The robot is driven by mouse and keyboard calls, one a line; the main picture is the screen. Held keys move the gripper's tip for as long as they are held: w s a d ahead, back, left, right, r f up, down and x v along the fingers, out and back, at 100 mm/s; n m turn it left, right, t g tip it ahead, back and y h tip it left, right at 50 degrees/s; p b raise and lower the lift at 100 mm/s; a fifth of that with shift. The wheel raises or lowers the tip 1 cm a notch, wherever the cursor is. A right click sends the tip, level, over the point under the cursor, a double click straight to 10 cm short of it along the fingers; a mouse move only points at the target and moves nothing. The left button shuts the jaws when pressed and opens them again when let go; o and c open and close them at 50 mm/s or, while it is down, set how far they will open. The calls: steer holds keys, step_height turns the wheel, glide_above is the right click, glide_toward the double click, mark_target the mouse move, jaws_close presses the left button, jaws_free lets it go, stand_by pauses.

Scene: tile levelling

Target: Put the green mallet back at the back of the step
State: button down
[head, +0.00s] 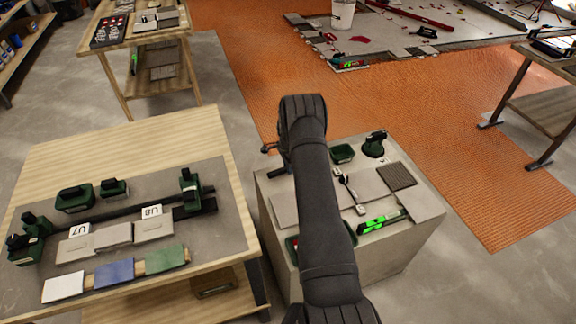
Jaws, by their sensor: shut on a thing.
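The step (410,250) is a pale grey block right of the workbench, with tools and tiles on top. My dark arm reaches over it and covers its middle and part of its back edge. My gripper is hidden behind the arm, so its jaws do not show. Small dark parts stick out left of my arm above the step's back left corner; I cannot tell whether they belong to the gripper or to a held tool. I cannot make out the green mallet.
On the step are a green box (342,153), a green suction cup (375,144), a dark ribbed tile (397,176), a black-and-white tool (348,187) and a bright green level (382,221). The workbench (130,145) at left holds tiles and green tools. Orange matting (500,185) lies beyond.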

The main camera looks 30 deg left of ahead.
steer(key=shift+f, duration=0.3)
steer(key=c, duration=0.9)
jaws_free()
steer(key=shift+f, duration=0.1)
steer(key=shift+r, duration=4.05)
steer(key=shift+f, duration=0.1)
step_height(320, 180, down, 8)
steer(key=shift+r, duration=0.25)
